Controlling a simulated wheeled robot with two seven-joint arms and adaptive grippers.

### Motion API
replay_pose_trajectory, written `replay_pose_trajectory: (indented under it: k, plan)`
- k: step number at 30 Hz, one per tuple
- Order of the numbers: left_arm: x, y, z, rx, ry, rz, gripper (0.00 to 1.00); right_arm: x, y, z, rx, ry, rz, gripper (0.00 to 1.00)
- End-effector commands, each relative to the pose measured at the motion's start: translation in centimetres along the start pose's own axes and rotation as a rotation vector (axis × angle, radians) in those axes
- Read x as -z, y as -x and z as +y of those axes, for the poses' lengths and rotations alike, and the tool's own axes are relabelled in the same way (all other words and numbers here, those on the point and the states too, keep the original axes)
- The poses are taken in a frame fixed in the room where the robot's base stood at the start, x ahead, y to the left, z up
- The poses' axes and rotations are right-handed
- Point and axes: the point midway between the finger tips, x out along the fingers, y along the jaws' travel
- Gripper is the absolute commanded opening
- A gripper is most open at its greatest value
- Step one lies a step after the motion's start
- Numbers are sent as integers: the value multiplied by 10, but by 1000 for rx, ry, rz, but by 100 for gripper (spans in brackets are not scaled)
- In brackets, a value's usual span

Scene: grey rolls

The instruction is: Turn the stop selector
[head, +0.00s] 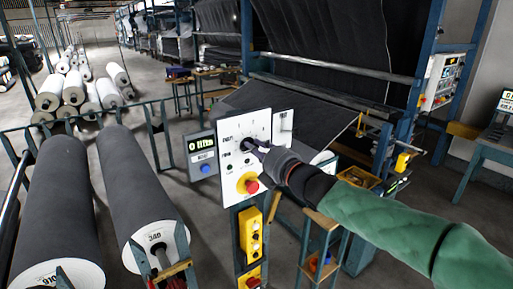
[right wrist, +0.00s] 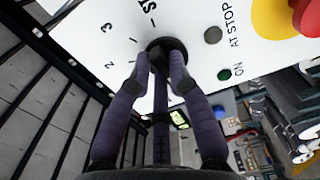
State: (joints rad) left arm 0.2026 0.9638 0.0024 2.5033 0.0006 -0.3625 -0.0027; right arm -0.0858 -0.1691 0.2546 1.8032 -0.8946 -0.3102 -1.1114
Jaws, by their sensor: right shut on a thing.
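The stop selector (head: 247,142) is a dark round knob on a white control panel (head: 257,124). My right gripper (head: 257,148) reaches it from the right. In the right wrist view its purple-grey fingers (right wrist: 161,62) are closed on the selector (right wrist: 166,42), with marks 2, 3 and a partly hidden "ST..." label beside it. The fingers hide most of the knob, so I cannot tell its exact pointing. My left gripper is in neither view.
A red button on a yellow base (head: 251,185) sits just below the selector. A display reading "0 lifts" (head: 201,145) stands left of the panel. Large grey rolls (head: 137,190) lie at the left. A dark fabric machine (head: 325,45) stands behind.

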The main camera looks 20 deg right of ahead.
Motion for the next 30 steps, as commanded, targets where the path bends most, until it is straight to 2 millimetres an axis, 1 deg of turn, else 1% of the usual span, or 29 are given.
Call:
replay_pose_trajectory:
  k: [30]
  plan:
    - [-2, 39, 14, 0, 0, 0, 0, -1, 0, -4, 2, -938, 1, 0]
